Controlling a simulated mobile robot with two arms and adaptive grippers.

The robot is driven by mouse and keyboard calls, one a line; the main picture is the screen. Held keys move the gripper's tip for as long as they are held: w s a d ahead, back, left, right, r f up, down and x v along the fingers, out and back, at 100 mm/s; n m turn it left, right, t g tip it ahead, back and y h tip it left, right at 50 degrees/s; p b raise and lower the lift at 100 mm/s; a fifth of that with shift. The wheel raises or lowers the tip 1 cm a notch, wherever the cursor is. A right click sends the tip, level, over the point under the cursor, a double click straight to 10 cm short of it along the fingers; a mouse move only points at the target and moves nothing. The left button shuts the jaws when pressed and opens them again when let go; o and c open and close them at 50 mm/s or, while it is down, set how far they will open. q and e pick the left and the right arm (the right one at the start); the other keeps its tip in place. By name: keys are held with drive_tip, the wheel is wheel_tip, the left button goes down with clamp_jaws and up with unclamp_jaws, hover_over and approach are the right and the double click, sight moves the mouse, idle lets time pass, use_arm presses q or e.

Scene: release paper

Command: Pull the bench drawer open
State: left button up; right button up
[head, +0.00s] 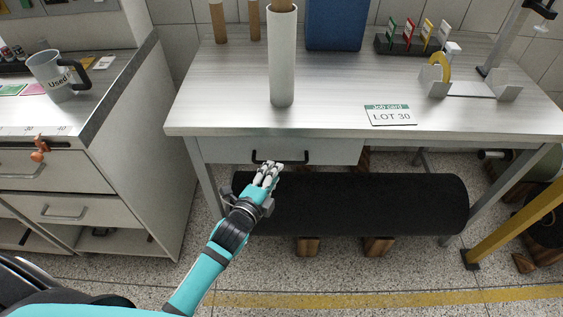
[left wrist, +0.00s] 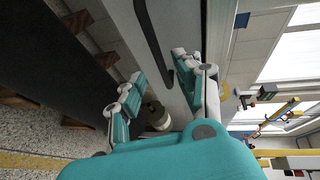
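The bench drawer (head: 225,150) is a pale grey front under the left part of the bench top and looks shut. Its black bar handle (head: 296,158) faces me. My left gripper (head: 269,173) is at the handle's lower left part, with its fingertips pointing towards the drawer. In the left wrist view the dark handle (left wrist: 150,38) runs down the drawer front (left wrist: 180,20), and my two teal and white fingers (left wrist: 158,78) stand apart with the handle's end near them. I cannot tell whether they touch it. My right gripper is in neither view.
The bench top (head: 220,110) carries a white tube (head: 283,65), a job card (head: 390,115) and a blue bin (head: 335,25). A large black roll (head: 350,205) lies on wooden blocks below the drawer. A cabinet (head: 130,190) stands left; a yellow post (head: 515,225) stands right.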

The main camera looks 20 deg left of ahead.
sight(281, 162)
use_arm(q)
drive_tip(key=x, duration=0.6)
drive_tip(key=shift+w, duration=0.15)
drive_tip(key=shift+c, duration=0.2)
clamp_jaws()
